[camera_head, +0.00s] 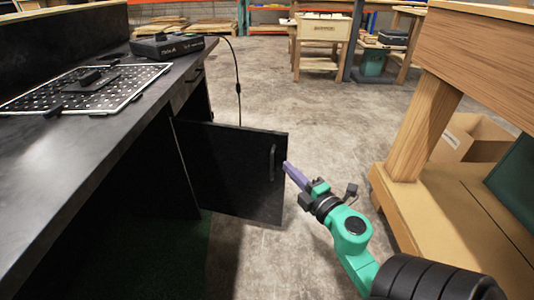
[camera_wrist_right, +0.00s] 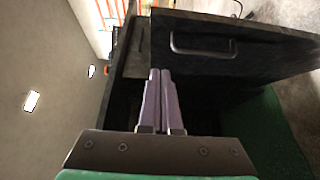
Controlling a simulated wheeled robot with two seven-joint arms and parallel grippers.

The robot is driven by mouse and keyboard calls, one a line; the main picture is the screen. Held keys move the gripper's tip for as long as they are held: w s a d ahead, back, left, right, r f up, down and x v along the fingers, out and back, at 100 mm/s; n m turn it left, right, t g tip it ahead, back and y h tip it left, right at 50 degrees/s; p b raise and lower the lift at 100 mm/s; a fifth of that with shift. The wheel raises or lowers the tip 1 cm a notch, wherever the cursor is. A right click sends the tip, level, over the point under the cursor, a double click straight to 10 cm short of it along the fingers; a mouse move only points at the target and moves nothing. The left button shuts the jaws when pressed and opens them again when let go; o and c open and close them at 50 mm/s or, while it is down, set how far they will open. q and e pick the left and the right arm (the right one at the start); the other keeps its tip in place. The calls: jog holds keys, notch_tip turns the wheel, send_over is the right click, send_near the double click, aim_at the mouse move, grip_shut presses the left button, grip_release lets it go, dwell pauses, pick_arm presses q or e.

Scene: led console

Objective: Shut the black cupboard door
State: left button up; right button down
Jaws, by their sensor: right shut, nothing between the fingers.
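The black cupboard door (camera_head: 228,170) stands open, swung out from the black bench on the left of the head view. Its dark bar handle (camera_head: 272,163) is near the free edge, and it also shows in the right wrist view (camera_wrist_right: 203,50). My right gripper (camera_head: 287,167) is shut and empty, its purple fingers at the door's free edge by the handle; whether they touch it I cannot tell. In the right wrist view the shut fingers (camera_wrist_right: 160,73) point toward the door. My left gripper is in neither view.
The black bench top (camera_head: 110,120) carries a perforated metal plate (camera_head: 85,88) and a black device (camera_head: 167,46) with a cable. A wooden workbench (camera_head: 425,125) stands close on the right. Concrete floor (camera_head: 300,95) lies clear between them.

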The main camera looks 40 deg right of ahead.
jog(key=p, duration=0.2)
send_near(271, 140)
jog(key=w+a, duration=0.3)
jog(key=w+d, duration=0.1)
jog(key=w+d+b, duration=0.1)
jog(key=shift+d+b, duration=0.3)
jog(key=shift+d, duration=0.1)
jog(key=shift+w+d+r, duration=0.15)
jog(key=shift+w+d, duration=0.2)
jog(key=shift+d, duration=0.05)
